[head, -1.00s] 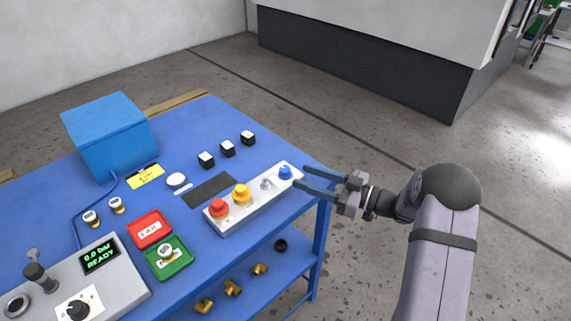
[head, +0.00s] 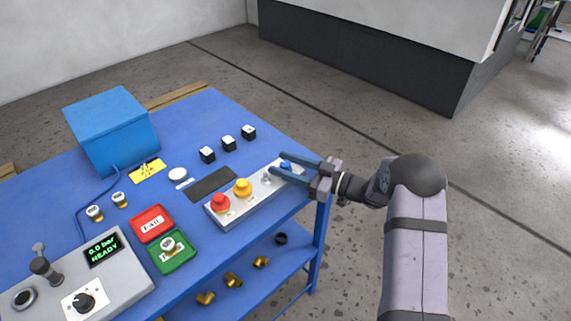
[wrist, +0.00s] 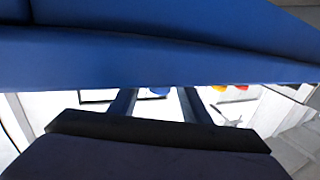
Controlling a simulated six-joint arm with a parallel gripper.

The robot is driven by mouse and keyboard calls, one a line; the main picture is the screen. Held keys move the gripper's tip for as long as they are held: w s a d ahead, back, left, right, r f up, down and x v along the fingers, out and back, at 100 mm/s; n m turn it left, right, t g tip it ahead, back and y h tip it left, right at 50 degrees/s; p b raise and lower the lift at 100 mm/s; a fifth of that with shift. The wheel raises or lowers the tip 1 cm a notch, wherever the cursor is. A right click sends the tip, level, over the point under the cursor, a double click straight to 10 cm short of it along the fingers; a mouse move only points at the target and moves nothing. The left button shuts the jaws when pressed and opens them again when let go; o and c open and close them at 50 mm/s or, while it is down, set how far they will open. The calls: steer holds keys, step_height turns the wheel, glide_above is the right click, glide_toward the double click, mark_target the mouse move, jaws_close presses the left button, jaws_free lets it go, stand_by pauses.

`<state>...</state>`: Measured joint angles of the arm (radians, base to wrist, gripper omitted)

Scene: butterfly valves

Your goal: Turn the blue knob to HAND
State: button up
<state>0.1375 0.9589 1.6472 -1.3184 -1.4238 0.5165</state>
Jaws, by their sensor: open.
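The blue knob (head: 286,163) sits at the right end of a grey control box (head: 262,201) on the blue table. My gripper (head: 279,162) is open, reaching in from the right with its two blue fingers on either side of the knob, which is partly hidden. The knob's pointer and any HAND label cannot be read.
A small metal toggle (head: 266,178), a yellow knob (head: 242,187) and a red button (head: 220,203) share the box, with the toggle close to the near finger. Several black-and-white blocks (head: 228,143) stand behind. The blue table edge (wrist: 160,60) fills the upper wrist view.

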steer(key=c, duration=1)
steer(key=shift+c, duration=0.2)
steer(key=shift+f+n+g+b, duration=0.1)
steer(key=shift+n+g+b, duration=0.2)
steer(key=shift+g+b, duration=0.1)
steer(key=shift+w+n+g+y+b, duration=0.1)
steer(key=shift+n+g+y+b, duration=0.45)
steer(key=shift+g, duration=0.35)
steer(key=n+g+b, duration=0.2)
steer(key=g, duration=0.1)
steer(key=shift+y, duration=0.25)
steer(key=shift+n+g+b, duration=0.35)
steer(key=shift+g+b, duration=0.1)
steer(key=shift+g, duration=0.05)
